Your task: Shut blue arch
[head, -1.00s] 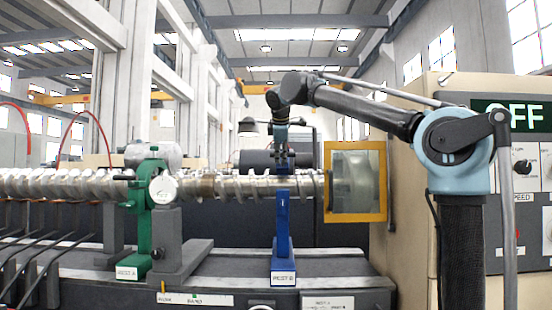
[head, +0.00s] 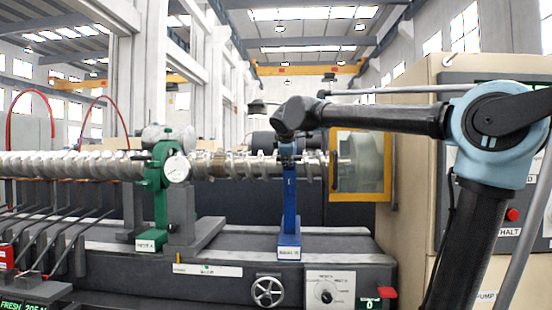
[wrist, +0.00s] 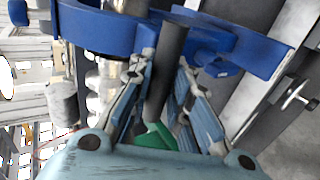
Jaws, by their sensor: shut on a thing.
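The blue arch belongs to the blue rest (head: 289,215), which stands upright on the bed under the long screw (head: 240,165). In the wrist view the blue arch (wrist: 105,30) crosses the top of the picture. A dark bar-like handle (wrist: 170,50) sticks out from it towards me. My gripper (wrist: 165,68) has its fingers on either side of this handle and is shut on it. In the head view my gripper (head: 289,142) is small, at the top of the blue rest, partly hidden by my dark wrist. I cannot tell whether the arch is fully seated.
A yellow-framed guard (head: 360,165) is to the right. A cream control cabinet (head: 415,190) stands beside my arm. Bent rods (head: 60,240) fill the left front.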

